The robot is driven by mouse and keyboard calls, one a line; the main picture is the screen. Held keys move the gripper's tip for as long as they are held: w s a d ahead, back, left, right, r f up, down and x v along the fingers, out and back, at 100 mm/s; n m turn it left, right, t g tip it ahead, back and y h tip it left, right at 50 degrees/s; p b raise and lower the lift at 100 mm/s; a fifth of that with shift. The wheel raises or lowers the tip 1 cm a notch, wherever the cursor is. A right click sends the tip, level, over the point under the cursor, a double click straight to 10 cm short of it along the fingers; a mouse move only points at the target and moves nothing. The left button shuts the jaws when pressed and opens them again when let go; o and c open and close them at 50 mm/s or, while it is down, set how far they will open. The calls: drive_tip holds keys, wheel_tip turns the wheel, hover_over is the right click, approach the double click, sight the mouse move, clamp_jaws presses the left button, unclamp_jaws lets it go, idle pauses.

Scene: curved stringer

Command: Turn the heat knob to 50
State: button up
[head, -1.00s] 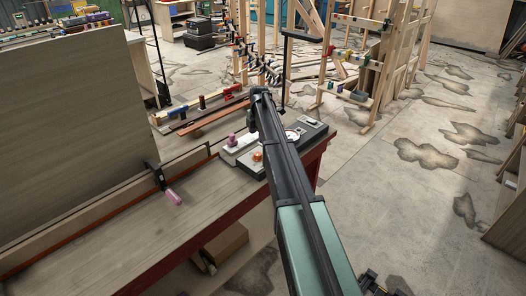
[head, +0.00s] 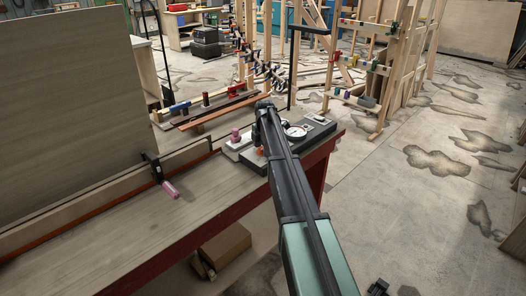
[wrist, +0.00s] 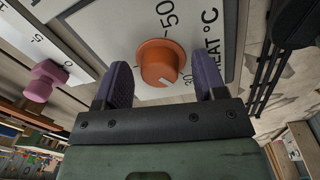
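The heat knob (wrist: 158,62) is an orange round knob on a light panel marked "HEAT °C". In the wrist view, "50" is printed above it and "30" to its lower right. Its white mark shows at the lower edge of the knob, on the side near "30" and away from "50". My gripper (wrist: 163,72) is open, with one purple finger on each side of the knob. Gaps show between the knob and both fingers. In the head view the orange knob (head: 260,151) shows only partly beside my arm, and the gripper is hidden.
A pink knob (wrist: 42,80) stands on a neighbouring scale at left; it also shows in the head view (head: 235,134). A round white gauge (head: 296,131) is right of my arm on the panel. A pink-handled clamp (head: 168,186) is on the bench (head: 130,228).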

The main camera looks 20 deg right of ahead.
drive_tip(key=c, duration=0.9)
drive_tip(key=shift+m, duration=0.3)
